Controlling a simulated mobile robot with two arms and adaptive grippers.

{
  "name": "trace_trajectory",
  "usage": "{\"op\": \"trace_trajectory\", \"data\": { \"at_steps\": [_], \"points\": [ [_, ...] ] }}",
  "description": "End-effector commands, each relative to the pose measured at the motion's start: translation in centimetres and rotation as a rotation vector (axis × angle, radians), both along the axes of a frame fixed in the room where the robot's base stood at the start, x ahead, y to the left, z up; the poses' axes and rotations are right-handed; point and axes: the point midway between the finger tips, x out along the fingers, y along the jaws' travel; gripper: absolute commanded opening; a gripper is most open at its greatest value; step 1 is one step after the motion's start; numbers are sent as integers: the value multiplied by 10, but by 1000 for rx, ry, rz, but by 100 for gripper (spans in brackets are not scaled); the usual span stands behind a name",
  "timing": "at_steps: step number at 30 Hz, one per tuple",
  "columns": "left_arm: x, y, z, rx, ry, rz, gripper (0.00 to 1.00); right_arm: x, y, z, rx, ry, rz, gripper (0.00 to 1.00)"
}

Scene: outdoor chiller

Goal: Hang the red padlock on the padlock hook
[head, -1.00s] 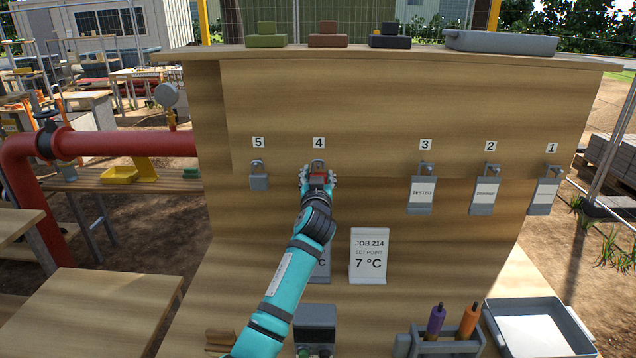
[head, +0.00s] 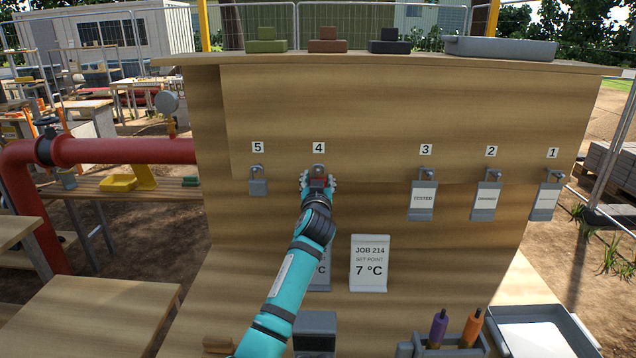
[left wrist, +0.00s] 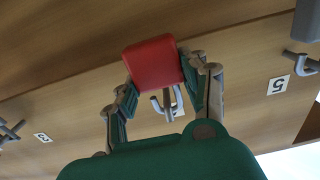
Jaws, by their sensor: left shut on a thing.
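My left gripper (head: 318,183) is at the upright wooden panel just below the number 4 label. It is shut on the red padlock (left wrist: 153,63), whose red body fills the space between the fingers in the left wrist view. In the head view the fingers hide most of the padlock. The grey hook under number 4 (head: 318,169) shows just above the gripper, and its prongs (left wrist: 166,104) show close beside the padlock in the left wrist view. I cannot tell whether the shackle is around this hook. My right gripper is not in view.
Grey tags (head: 422,201) hang under numbers 3, 2 and 1. Below stand a JOB 214 sign (head: 369,263), a holder with purple and orange handles (head: 447,343) and a grey tray (head: 535,335).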

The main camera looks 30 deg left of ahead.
Motion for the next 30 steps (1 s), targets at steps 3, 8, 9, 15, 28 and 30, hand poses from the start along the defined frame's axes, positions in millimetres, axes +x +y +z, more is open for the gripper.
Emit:
{"op": "trace_trajectory", "data": {
  "at_steps": [3, 8, 9, 15, 28, 30],
  "points": [
    [0, 0, -5, 0, -2, 0, 0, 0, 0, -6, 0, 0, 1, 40],
    [0, 0, -3, 0, -2, 0, 0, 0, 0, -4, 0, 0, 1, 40],
    [0, 0, -3, 0, -2, 0, 0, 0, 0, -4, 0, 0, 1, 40],
    [0, 0, -4, 0, -1, 0, 69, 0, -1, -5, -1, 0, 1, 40],
    [0, 0, -5, -1, 1, 0, 94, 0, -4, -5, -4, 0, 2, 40],
    [0, 0, -5, 0, 0, 0, 94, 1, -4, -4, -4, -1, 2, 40]
  ]
}}
